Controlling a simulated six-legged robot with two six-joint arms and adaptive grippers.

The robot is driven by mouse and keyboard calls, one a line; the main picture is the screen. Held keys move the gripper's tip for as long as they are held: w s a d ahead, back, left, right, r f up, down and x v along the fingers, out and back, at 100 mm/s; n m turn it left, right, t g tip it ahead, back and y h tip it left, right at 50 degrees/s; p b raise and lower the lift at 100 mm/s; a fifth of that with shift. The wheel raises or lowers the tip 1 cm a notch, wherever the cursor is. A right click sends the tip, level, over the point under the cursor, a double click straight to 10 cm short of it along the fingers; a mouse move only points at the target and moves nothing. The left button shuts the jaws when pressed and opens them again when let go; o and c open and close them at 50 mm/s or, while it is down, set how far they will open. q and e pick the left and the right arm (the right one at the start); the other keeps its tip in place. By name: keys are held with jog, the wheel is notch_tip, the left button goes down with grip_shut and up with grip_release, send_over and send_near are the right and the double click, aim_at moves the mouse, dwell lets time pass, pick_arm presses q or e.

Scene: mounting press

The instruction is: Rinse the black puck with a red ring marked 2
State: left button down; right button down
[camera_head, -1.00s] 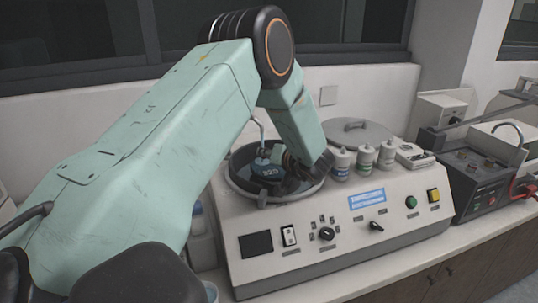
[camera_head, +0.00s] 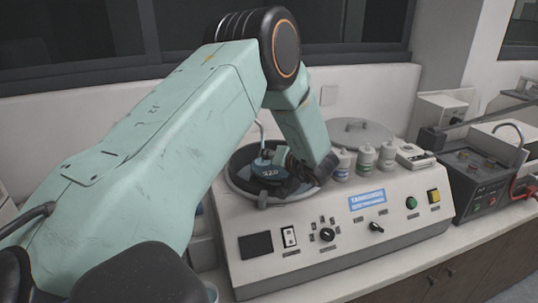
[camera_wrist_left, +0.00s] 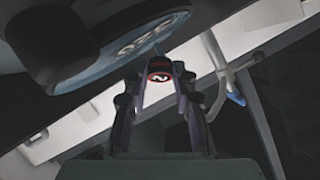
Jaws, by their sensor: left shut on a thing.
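In the head view my left gripper (camera_head: 282,158) is low over the round bowl (camera_head: 240,187) of the machine, and the puck cannot be made out there. A thin bent spout (camera_head: 261,130) rises behind the bowl. In the wrist view a pipe with a blue tip (camera_wrist_left: 235,97) is right of the gripper, apart from the puck. My right gripper is not in view.
A blue disc marked 320 (camera_head: 268,171) is at the bowl. The machine's front panel (camera_head: 330,262) has knobs and buttons. Several white bottles (camera_head: 365,158) and a round grey lid (camera_head: 358,133) stand behind it. A dark unit (camera_head: 480,180) is at the right.

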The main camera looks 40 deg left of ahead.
pick_arm(q)
jog(key=shift+d+r+p, duration=0.25)
jog(key=shift+d+p, duration=0.05)
jog(key=shift+d, duration=0.45)
jog(key=shift+d+r+p, duration=0.2)
jog(key=shift+d+p, duration=0.05)
jog(key=shift+d, duration=0.5)
jog(key=shift+w+d+r+p, duration=0.15)
jog(key=shift+d+p, duration=0.35)
jog(key=shift+d, duration=1.1)
jog(key=d+r+p, duration=0.2)
jog(key=r+p, duration=0.1)
jog(key=d+r+p, duration=0.1)
jog(key=r, duration=0.1)
